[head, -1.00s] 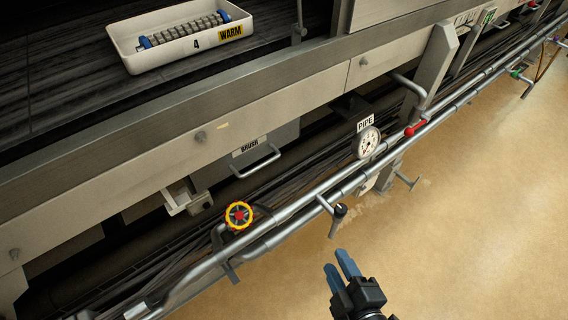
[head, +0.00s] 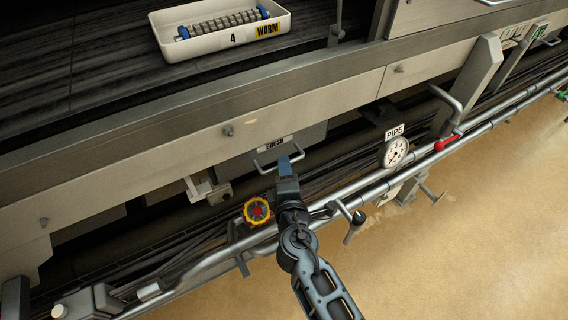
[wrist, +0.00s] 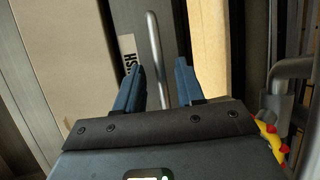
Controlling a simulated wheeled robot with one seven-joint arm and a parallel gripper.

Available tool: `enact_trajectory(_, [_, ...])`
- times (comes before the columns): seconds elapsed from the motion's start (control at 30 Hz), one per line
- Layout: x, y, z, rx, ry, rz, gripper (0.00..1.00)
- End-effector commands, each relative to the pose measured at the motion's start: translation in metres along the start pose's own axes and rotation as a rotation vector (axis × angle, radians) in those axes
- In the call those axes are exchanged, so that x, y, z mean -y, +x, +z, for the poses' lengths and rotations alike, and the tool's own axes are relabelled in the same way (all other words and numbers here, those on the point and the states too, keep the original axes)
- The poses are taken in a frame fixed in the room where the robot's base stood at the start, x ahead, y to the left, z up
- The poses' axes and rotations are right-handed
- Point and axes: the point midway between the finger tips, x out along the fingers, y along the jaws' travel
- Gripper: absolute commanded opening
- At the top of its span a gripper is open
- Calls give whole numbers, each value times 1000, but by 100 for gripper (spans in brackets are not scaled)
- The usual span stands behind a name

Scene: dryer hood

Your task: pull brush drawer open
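The brush drawer (head: 312,137) is a grey box front under the machine's long beam, with a BRUSH label (head: 275,143) and a silver bar handle (head: 266,166). The drawer looks shut. My gripper (head: 285,160) is at the handle in the head view and covers part of it. In the wrist view my gripper (wrist: 159,72) has its two blue fingers apart, with the handle (wrist: 154,45) running between them, nearer the left finger. No contact shows, and I cannot tell how deep the bar sits between the fingers. The label (wrist: 128,58) is partly hidden by the left finger.
A yellow and red valve wheel (head: 257,210) is just left of my gripper; it also shows in the wrist view (wrist: 272,137). A PIPE gauge (head: 395,152) and red lever (head: 446,143) are to the right.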

Motion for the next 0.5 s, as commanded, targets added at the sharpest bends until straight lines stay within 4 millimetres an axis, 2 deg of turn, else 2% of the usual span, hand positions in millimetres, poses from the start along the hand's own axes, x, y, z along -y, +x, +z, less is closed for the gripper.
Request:
enact_trajectory(0.1, [0,16,0,0,-1,1,38])
enact_trajectory(0.2, [1,25,0,0,1,0,38])
enact_trajectory(0.5, [0,30,0,-1,0,-1,38])
